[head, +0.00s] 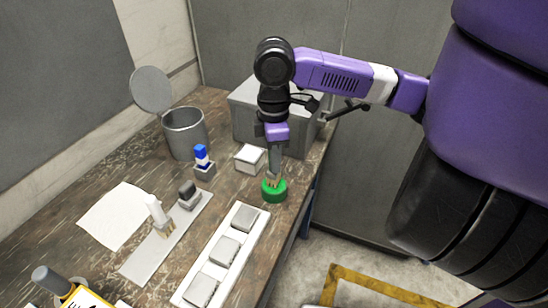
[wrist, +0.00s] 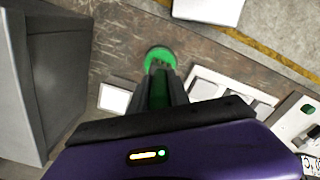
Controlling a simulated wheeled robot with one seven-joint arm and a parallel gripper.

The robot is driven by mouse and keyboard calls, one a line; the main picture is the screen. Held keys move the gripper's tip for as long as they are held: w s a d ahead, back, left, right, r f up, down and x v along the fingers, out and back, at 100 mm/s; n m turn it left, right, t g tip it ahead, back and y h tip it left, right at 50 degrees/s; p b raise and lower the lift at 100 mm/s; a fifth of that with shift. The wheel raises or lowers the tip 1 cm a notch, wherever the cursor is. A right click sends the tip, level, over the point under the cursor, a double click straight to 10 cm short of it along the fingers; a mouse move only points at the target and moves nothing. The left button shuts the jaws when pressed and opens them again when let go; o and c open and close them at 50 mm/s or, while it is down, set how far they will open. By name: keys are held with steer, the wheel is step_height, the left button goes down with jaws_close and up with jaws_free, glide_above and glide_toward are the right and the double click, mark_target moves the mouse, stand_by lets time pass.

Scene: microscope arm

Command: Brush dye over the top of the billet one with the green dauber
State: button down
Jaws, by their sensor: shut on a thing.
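My gripper (head: 274,165) points straight down at the table's right side and is shut on the green dauber (wrist: 158,88), which is mostly hidden between the fingers. Brown bristles show below the fingers, at or inside the mouth of a round green pot (head: 274,192); I cannot tell how deep. The pot also shows in the wrist view (wrist: 160,55), just beyond the fingertips. Three grey billets sit in a row on a white rack (head: 262,232): a far one (head: 245,218), a middle one (head: 225,249) and a near one (head: 202,289). I cannot read which is billet one.
A blue-topped dauber (head: 201,154) stands in a grey block. A white-handled brush (head: 156,211) and a grey block (head: 188,195) stand on a pale plate. A white box (head: 250,158), an open-lidded bin (head: 186,133) and a large grey box (head: 240,108) stand behind. Paper (head: 117,214) lies left.

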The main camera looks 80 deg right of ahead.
steer(key=shift+f+b, duration=0.3)
steer(key=shift+f, duration=0.3)
stand_by(1.5)
steer(key=shift+r, duration=0.1)
steer(key=shift+r+p, duration=3.05)
steer(key=shift+r, duration=0.45)
steer(key=shift+s, duration=0.1)
